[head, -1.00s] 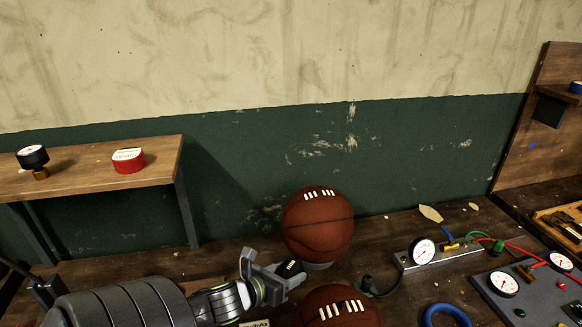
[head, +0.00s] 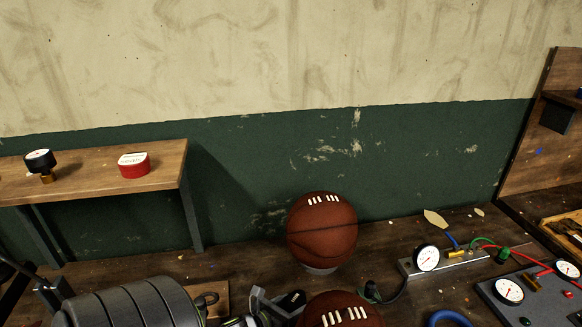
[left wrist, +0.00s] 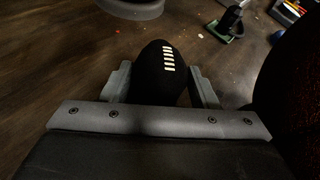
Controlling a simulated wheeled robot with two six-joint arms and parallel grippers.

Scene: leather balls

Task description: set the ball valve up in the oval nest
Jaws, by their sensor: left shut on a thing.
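My left gripper (head: 275,302) is shut on a small dark oval ball with pale laces (left wrist: 168,58). The wrist view shows the ball between both fingers (left wrist: 161,88); the ball also shows in the head view (head: 292,299), just left of the near brown ball. A wooden board with a dark ring-shaped piece (head: 208,299) lies behind my left arm; I cannot tell if it is the oval nest. A dark fitting on a green base (left wrist: 229,28) stands beyond the gripper; I cannot tell if it is the ball valve. My right gripper is out of view.
A large brown laced ball (head: 322,230) sits on a grey ring stand (left wrist: 132,8). Another (head: 340,312) is close right of the gripper. A gauge block (head: 428,259) and gauge panel (head: 510,292) stand right. A shelf (head: 95,173) is at left.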

